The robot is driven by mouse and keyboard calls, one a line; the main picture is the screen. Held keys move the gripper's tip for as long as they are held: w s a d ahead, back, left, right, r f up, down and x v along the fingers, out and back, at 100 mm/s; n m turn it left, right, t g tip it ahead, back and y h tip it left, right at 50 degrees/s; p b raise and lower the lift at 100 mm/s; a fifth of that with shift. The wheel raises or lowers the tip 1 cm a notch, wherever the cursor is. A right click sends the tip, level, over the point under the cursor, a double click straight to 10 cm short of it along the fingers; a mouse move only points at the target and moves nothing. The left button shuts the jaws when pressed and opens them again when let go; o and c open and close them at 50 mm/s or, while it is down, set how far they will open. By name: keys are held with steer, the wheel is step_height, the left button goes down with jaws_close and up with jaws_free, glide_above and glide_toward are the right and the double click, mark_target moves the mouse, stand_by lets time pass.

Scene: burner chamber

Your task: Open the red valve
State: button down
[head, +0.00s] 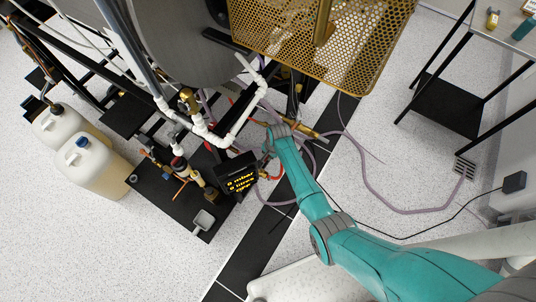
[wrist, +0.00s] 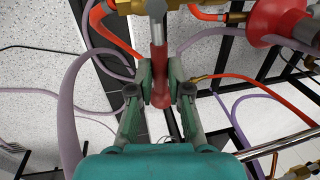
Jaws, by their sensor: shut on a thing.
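In the wrist view, the red valve's handle (wrist: 159,55) is a long red lever hanging below a brass fitting (wrist: 130,6) at the top. My gripper (wrist: 161,80) has its two green fingers on either side of the lever's lower part and is shut on it. The lever's rounded end shows between the fingers. In the head view, my teal arm reaches from the lower right to the piping under the rig. The red lever cannot be made out there.
A red round part (wrist: 272,18) and orange and purple hoses lie close around my gripper. White canisters (head: 97,165) stand left.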

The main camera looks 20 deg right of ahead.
steer(key=shift+s+m, duration=0.1)
steer(key=shift+m, duration=0.2)
steer(key=s+m+h, duration=0.2)
steer(key=s+m, duration=0.5)
steer(key=m, duration=0.7)
steer(key=shift+a+h, duration=0.3)
steer(key=shift+a, duration=0.1)
steer(key=shift+m, duration=0.3)
steer(key=c, duration=1.1)
jaws_free()
step_height(320, 180, up, 10)
